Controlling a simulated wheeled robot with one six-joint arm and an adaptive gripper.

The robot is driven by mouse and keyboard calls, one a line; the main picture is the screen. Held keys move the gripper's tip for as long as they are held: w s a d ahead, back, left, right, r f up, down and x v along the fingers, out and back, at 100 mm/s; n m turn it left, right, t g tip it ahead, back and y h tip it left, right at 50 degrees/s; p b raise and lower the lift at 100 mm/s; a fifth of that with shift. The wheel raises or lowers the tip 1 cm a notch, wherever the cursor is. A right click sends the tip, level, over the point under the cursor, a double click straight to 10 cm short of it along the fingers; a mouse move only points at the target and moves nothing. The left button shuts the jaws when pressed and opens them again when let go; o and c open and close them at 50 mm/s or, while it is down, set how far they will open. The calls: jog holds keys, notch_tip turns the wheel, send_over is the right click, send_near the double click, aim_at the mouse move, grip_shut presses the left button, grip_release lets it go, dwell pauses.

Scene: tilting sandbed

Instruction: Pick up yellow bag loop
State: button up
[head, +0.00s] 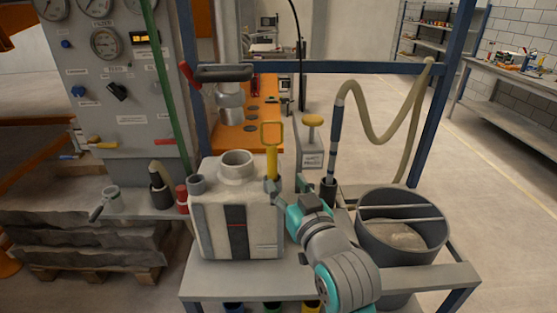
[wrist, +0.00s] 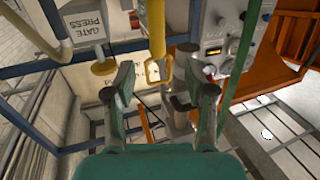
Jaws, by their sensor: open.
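The yellow bag loop (head: 272,158) stands upright above the right side of the top of a white bulk bag (head: 264,228), in the head view. It has a flat strap with an open rectangular ring at its top. My gripper (head: 288,186) is open beside the lower strap; the near finger hides part of the strap's foot. In the wrist view the loop (wrist: 157,38) shows its ring between and beyond the open fingertips (wrist: 158,78). The jaws hold nothing. I cannot tell whether a finger touches the strap.
A yellow round knob (head: 313,121) stands on a gate press box (head: 312,158) right of the loop. A hose (head: 384,135) and a grey bucket (head: 375,250) stand farther right. Blue frame posts and a gauge panel (head: 110,95) flank the bag.

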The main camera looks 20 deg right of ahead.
aim_at(274, 154)
jog(key=w, duration=0.2)
jog(key=w+r, duration=0.1)
jog(key=w, duration=0.1)
jog(key=w+r, duration=0.1)
jog(key=w, duration=0.1)
jog(key=shift+d, duration=0.3)
jog(key=shift+w, duration=2.9)
grip_shut()
